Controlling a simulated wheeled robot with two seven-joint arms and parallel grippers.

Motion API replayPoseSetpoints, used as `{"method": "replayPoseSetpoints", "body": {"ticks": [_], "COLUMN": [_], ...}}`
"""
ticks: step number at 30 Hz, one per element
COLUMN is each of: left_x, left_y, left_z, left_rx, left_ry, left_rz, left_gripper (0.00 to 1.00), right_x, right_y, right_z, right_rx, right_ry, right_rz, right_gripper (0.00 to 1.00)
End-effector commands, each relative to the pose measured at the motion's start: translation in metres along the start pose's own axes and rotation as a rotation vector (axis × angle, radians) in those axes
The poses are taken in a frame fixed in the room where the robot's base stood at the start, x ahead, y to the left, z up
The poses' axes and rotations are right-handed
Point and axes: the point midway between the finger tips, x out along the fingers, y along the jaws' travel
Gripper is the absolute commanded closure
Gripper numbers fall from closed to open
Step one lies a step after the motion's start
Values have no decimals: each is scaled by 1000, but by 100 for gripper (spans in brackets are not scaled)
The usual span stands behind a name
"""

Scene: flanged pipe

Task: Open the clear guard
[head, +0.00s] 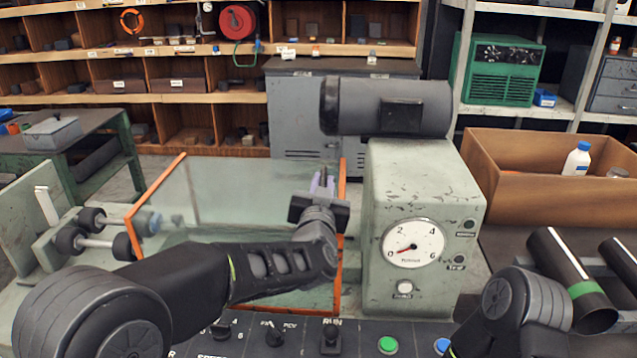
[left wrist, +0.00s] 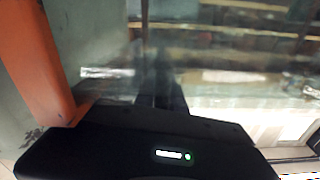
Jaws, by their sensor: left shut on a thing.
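My left gripper (head: 322,183) is at the guard's right side, close beside the upright orange edge, and is shut on part of the guard. The exact grip spot is mostly hidden by the gripper. In the left wrist view, the orange edge (left wrist: 40,65) stands at the left and the clear panel (left wrist: 220,60) spans the view ahead of the dark fingers (left wrist: 160,95). My right arm shows at lower right; its gripper is out of view.
The housing (head: 415,190) carries a dial and a dark motor on top, right of the guard. Rollers (head: 95,230) are at the left. A control panel (head: 300,338) lies in front. A cardboard box (head: 520,185) and dark pipes (head: 570,275) are at the right.

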Motion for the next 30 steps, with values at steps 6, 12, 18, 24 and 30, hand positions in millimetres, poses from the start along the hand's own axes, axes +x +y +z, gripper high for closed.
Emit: {"method": "replayPoseSetpoints", "body": {"ticks": [6,12,18,24,30], "left_x": [0,0,-2,-23,-57], "left_y": [0,0,0,0,0], "left_z": [-2,-1,-1,0,0], "left_rx": [2,1,0,0,-1], "left_ry": [4,3,2,3,4], "left_rz": [1,0,0,1,2], "left_gripper": [73,66,66,66,66], "right_x": [0,0,1,5,10], "right_y": [0,0,0,2,4], "right_z": [0,0,0,0,0], "right_rx": [0,0,0,0,0], "right_ry": [0,0,0,0,1], "right_rz": [0,0,0,0,0], "right_gripper": [64,64,64,64,64]}}
